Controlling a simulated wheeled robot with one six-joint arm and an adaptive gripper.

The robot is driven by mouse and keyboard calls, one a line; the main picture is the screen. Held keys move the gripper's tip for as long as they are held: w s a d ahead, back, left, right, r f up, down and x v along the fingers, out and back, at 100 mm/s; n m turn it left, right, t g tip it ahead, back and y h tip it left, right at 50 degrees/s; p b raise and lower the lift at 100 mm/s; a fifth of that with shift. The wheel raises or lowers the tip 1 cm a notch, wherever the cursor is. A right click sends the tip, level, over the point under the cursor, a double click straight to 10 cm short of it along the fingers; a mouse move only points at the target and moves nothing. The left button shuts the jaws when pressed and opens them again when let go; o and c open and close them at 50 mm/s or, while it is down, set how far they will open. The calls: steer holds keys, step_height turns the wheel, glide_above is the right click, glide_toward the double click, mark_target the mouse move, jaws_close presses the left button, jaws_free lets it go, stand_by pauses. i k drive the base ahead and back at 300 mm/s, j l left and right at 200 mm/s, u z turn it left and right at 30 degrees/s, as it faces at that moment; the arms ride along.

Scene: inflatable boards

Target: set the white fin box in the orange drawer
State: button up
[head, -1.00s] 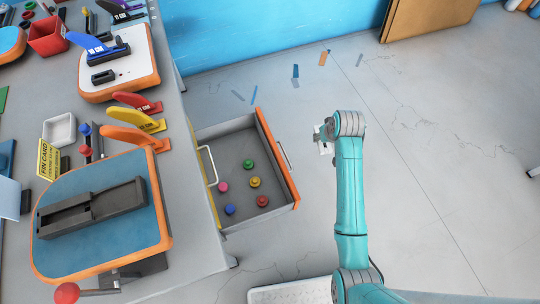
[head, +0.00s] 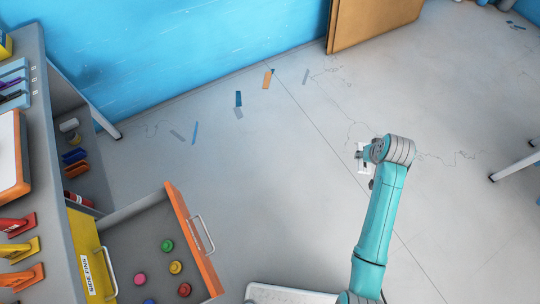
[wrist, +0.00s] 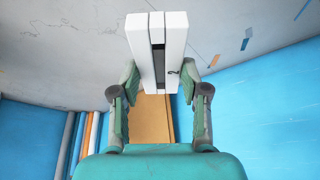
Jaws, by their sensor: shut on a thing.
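The white fin box, a block with a dark slot along its middle, is held in my gripper (wrist: 158,95). In the wrist view the fin box (wrist: 143,50) sits between the two fingers and reaches out past their tips. In the head view it is a small white piece (head: 361,150) at the end of my arm, over bare floor. The orange drawer (head: 190,240) stands pulled open at the lower left, apart from my gripper and to its left. Several coloured round knobs (head: 176,267) lie inside it. The drawer's near end is cut off by the picture edge.
A yellow drawer front (head: 88,262) labelled for side fins stands left of the open drawer. A shelf with coloured pieces (head: 74,157) is under the bench. Red, yellow and orange fins (head: 20,250) lie on the bench. A cardboard panel (head: 370,20) leans at the back.

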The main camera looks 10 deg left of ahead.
mark_target(140, 237)
steer(key=i, duration=1.55)
steer(key=i+l+u, duration=0.1)
steer(key=i+u, duration=0.25)
steer(key=i+l+u, duration=0.15)
steer(key=u, duration=0.25)
steer(key=i+u, duration=0.1)
steer(key=u, duration=0.3)
steer(key=i+l+u, duration=0.1)
steer(key=u, duration=0.3)
steer(key=i+l+u, duration=0.1)
steer(key=u, duration=0.3)
steer(key=l+u, duration=0.25)
steer(key=u, duration=0.15)
steer(key=i+l+u, duration=0.15)
steer(key=l+u, duration=0.55)
steer(key=u, duration=0.2)
steer(key=i+l, duration=0.2)
steer(key=l, duration=0.2)
